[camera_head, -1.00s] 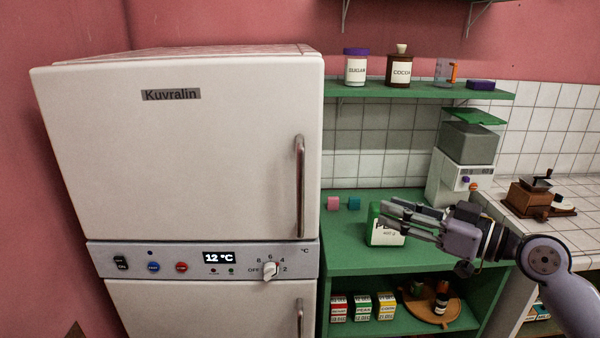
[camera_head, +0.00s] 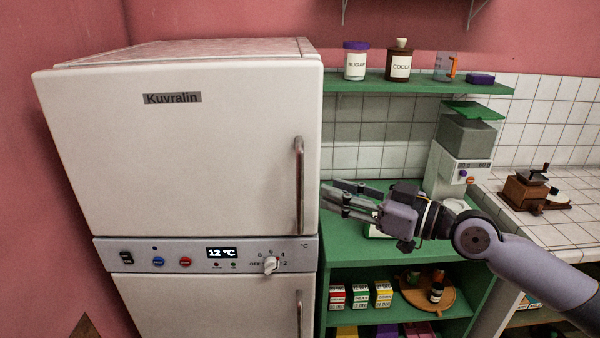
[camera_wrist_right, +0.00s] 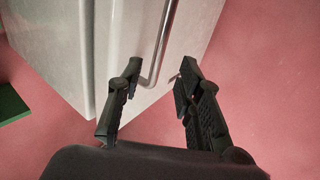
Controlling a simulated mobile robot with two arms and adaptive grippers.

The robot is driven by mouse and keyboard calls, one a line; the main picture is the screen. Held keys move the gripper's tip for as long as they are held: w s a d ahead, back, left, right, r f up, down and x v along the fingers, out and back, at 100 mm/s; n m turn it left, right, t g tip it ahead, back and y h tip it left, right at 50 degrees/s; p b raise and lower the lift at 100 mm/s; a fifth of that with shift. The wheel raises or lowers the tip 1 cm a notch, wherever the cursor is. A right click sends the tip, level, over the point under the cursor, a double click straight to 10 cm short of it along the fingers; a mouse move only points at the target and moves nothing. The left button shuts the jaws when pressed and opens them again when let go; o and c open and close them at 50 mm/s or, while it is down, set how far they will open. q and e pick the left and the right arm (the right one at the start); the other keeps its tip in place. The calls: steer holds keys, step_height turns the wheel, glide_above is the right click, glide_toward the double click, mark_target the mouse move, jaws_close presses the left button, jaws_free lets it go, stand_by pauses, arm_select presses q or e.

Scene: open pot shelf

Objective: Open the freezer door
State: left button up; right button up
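The white fridge-freezer (camera_head: 180,150) stands at the left in the head view with its upper and lower doors both shut. The upper door has a vertical metal handle (camera_head: 299,185) near its right edge. The lower door (camera_head: 205,305) has a similar handle (camera_head: 299,315), partly cut off by the frame. My right gripper (camera_head: 335,199) is just right of the upper handle's lower end, apart from it in the head view. In the right wrist view, my right gripper (camera_wrist_right: 157,82) is open, and a handle's end (camera_wrist_right: 150,78) shows between its fingertips. My left gripper is not in view.
A control panel (camera_head: 215,256) with a dial and buttons separates the two doors. Right of the fridge is a green shelf unit (camera_head: 400,262) with jars, boxes and a grey appliance (camera_head: 455,165). A coffee grinder (camera_head: 528,190) stands on the tiled counter (camera_head: 570,200).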

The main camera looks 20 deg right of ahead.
steer(key=p+x, duration=0.7)
steer(key=x, duration=0.2)
steer(key=shift+s+d, duration=0.1)
steer(key=shift+c, duration=0.2)
jaws_close()
stand_by(0.7)
